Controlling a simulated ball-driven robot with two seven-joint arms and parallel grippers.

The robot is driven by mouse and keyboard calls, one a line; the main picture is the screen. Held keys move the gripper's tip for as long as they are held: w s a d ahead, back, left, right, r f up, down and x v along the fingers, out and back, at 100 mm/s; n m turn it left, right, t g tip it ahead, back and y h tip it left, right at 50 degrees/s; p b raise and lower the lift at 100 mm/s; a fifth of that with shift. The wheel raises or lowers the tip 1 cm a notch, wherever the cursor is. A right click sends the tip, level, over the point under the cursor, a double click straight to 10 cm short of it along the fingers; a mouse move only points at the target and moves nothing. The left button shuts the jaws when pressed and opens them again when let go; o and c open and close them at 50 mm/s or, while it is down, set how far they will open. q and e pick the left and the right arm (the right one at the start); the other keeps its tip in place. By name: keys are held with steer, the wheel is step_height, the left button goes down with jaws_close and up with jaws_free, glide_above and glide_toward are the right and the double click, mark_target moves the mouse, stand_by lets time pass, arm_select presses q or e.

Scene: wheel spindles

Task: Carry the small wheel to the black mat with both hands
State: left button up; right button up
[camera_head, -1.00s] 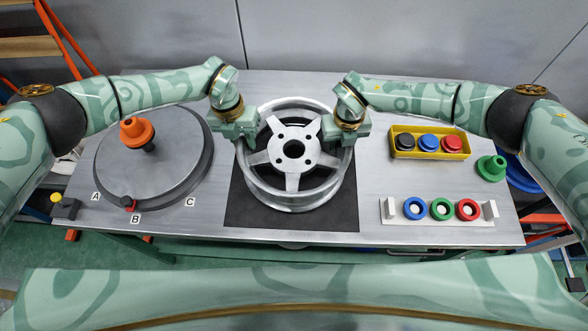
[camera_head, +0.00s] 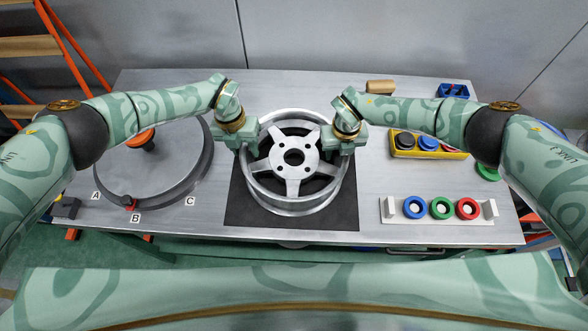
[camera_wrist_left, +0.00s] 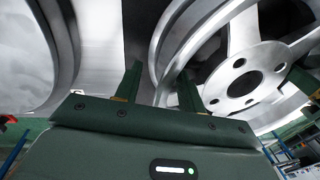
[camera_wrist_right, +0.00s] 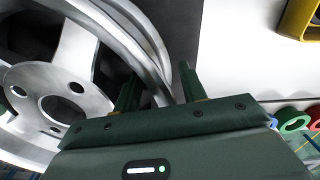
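The small wheel (camera_head: 294,188), silver with spokes, lies flat over the black mat (camera_head: 240,207) and appears to rest on it, covering its middle. My left gripper (camera_head: 248,138) is at the rim's upper left. In the left wrist view its fingers (camera_wrist_left: 159,88) stand apart on either side of the rim, with a gap showing beside it. My right gripper (camera_head: 337,140) is at the rim's upper right. In the right wrist view its fingers (camera_wrist_right: 157,88) also stand apart, straddling the rim. The wheel's underside is hidden.
A large grey disc (camera_head: 170,170) with an orange cone (camera_head: 141,138) stands at left, partly under my left arm. A green cone (camera_head: 487,173) is partly hidden.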

arm_select(q)
steer(key=shift+o, duration=0.3)
steer(key=shift+d, duration=0.15)
arm_select(e)
steer(key=shift+o, duration=0.2)
steer(key=shift+a+r, duration=0.1)
steer(key=shift+a, duration=0.05)
steer(key=shift+r, duration=0.2)
arm_select(q)
step_height(320, 180, up, 12)
steer(key=a, duration=0.1)
steer(key=shift+w+a, duration=0.25)
steer(key=shift+w, duration=0.2)
arm_select(e)
steer(key=r, duration=1.1)
steer(key=shift+s+r, duration=0.2)
steer(key=shift+r, duration=0.1)
